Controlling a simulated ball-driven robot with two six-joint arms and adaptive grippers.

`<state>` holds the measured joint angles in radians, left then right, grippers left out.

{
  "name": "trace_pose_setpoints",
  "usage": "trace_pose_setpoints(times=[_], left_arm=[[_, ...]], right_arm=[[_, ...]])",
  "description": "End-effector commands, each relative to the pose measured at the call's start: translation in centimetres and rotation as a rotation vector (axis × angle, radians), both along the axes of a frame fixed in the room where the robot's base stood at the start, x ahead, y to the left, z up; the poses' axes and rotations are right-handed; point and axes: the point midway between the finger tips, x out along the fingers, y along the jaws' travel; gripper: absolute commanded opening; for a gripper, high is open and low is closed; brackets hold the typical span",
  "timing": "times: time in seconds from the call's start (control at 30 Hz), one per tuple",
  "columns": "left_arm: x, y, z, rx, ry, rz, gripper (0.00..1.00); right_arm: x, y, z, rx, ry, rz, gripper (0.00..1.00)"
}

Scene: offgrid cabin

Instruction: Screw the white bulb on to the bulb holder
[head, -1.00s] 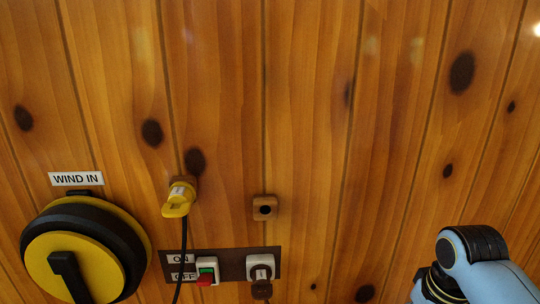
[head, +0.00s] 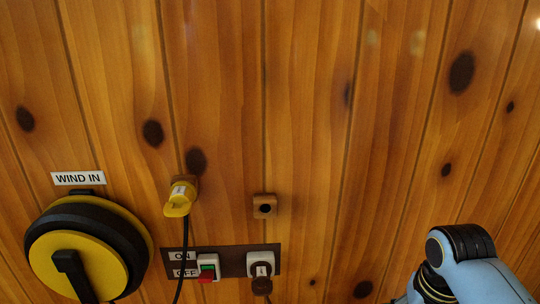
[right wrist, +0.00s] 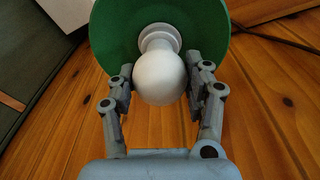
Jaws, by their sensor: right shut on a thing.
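The white bulb (right wrist: 159,78) is in the middle of the right wrist view, between the two fingers of my right gripper (right wrist: 158,84), which is shut on it. Behind the bulb is a pale round collar, the bulb holder (right wrist: 158,35), inside a green shade (right wrist: 205,35). The bulb's neck lines up with the holder. Whether the thread is engaged cannot be seen. In the head view only part of my blue right arm shows at the lower right. My left gripper is in neither view.
The head view shows a wooden plank wall with a yellow-and-black rotary switch (head: 85,250), a yellow plug (head: 180,198) with a black cable, and a switch panel (head: 233,262). In the right wrist view, a dark cable (right wrist: 280,40) lies on the wooden surface beside the shade.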

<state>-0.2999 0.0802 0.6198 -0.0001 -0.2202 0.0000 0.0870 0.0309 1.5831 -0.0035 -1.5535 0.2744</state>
Motion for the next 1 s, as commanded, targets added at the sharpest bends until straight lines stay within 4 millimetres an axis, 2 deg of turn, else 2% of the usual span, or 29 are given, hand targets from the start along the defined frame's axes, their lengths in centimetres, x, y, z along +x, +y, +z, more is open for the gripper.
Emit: trace_pose_setpoints(times=[0.13,0.37,0.4,0.57,0.87,1.0], left_arm=[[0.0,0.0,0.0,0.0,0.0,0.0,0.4],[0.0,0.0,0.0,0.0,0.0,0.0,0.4],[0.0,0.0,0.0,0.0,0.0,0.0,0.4],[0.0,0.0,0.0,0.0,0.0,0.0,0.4],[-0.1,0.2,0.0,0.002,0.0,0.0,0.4],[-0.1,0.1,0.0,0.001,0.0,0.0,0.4]], right_arm=[[0.1,0.0,0.0,-0.001,-0.001,-0.146,0.41],[0.0,0.0,0.0,-0.001,-0.001,-0.166,0.41],[0.0,0.0,0.0,-0.001,-0.001,-0.165,0.56],[0.0,0.0,0.0,0.0,-0.001,-0.164,0.77],[0.0,0.0,0.1,0.0,-0.001,-0.163,0.78],[-0.1,0.1,1.6,0.0,-0.003,-0.163,0.78]])
